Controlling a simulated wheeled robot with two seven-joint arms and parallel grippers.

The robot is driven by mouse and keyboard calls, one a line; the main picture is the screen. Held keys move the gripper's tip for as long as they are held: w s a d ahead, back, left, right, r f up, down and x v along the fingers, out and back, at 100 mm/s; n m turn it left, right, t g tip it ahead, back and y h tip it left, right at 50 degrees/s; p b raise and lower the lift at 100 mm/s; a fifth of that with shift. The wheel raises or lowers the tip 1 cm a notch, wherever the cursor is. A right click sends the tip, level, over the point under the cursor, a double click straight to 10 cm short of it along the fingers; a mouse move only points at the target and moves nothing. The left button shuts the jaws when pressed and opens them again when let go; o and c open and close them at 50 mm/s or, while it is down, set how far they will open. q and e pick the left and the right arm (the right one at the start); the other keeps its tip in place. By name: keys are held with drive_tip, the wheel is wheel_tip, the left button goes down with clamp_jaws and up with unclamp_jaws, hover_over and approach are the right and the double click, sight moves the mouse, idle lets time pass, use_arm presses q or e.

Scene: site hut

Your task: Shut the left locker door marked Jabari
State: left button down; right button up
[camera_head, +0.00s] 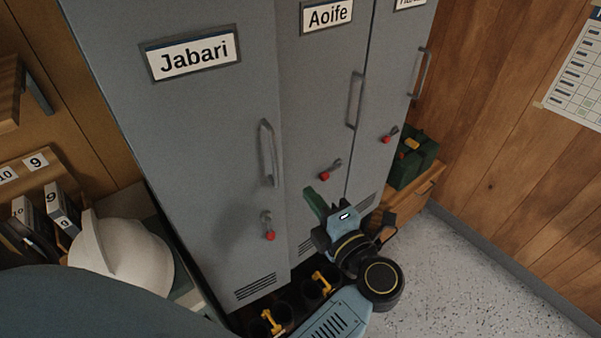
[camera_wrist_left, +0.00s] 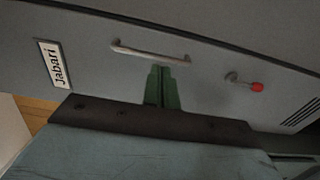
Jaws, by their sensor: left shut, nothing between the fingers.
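My left gripper (camera_head: 314,200) has green fingers and is in front of the lockers, right of the Jabari handle in the head view. In the left wrist view the shut, empty fingers (camera_wrist_left: 162,88) point at the Jabari door (camera_wrist_left: 210,65), just beside its handle (camera_wrist_left: 150,54). Contact with the door cannot be told. My right gripper is not in view.
The Aoife door (camera_head: 315,100) and a third locker door stand to the right, apparently shut. A green case (camera_head: 413,160) sits on a wooden box beyond. A white helmet (camera_head: 122,255) is at left. Dark boots with yellow parts stand below the lockers. Speckled floor (camera_head: 450,280) is clear at right.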

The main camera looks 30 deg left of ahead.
sight(278, 151)
use_arm(q)
drive_tip(key=x, duration=1.3)
drive_tip(key=shift+b, duration=0.4)
drive_tip(key=shift+w, duration=0.1)
drive_tip(key=w+a+n+g+b, duration=0.1)
drive_tip(key=a, duration=0.1)
drive_tip(key=w+a+n+g+y+b, duration=0.1)
drive_tip(key=shift+w+a+f+g, duration=0.1)
drive_tip(key=shift+w+a+g, duration=0.1)
drive_tip(key=shift+a+g, duration=0.2)
drive_tip(key=shift+r, duration=0.25)
drive_tip(key=shift+s+d+f, duration=0.2)
drive_tip(key=shift+d, duration=0.35)
drive_tip(key=b+v, duration=0.1)
drive_tip(key=v, duration=0.5)
drive_tip(key=shift+d+b, duration=0.3)
drive_tip(key=shift+b, duration=0.1)
